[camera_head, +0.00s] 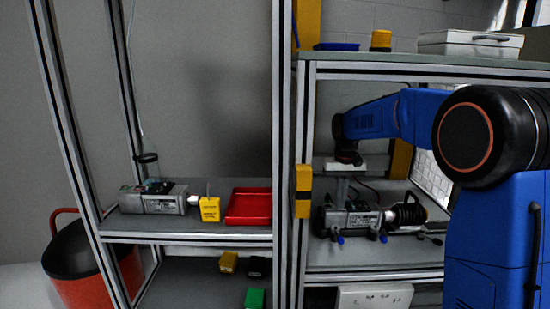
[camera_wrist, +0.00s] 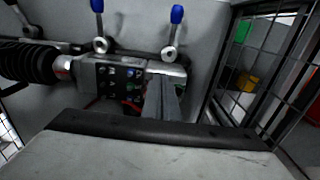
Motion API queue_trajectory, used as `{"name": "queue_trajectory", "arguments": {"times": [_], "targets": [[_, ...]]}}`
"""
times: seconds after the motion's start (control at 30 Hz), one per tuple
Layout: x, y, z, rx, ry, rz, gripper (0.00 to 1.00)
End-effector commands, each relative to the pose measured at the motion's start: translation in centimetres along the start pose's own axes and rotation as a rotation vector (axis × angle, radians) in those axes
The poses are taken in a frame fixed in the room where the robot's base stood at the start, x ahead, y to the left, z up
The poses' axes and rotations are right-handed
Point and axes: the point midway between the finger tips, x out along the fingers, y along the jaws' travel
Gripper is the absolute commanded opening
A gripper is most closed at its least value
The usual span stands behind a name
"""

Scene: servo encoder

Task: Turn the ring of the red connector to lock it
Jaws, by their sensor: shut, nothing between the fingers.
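My gripper (camera_head: 343,190) points down over the grey servo motor (camera_head: 350,221) on the right-hand shelf. In the wrist view my gripper (camera_wrist: 163,103) shows as grey fingers shut together with nothing held, beside the motor's connector face (camera_wrist: 118,78). A small red part (camera_wrist: 129,104), which looks like the red connector, sits low on that face, just left of the fingers. It is partly hidden, and its ring cannot be made out. I cannot tell whether the fingers touch it.
Blue-handled clamps (camera_wrist: 176,28) stand along the motor, with a black bellows coupling (camera_wrist: 28,62) on its shaft. A frame post (camera_head: 289,150) separates this bay from the left shelf, which holds another motor (camera_head: 152,203), a yellow block (camera_head: 209,209) and a red tray (camera_head: 249,206).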

Motion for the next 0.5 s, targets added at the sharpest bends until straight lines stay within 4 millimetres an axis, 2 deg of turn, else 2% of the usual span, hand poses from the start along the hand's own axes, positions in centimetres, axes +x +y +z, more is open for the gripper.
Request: {"name": "queue_trajectory", "arguments": {"times": [0.5], "targets": [[-0.02,-0.17,0.28,0.000,0.001,0.000,0.00]]}}
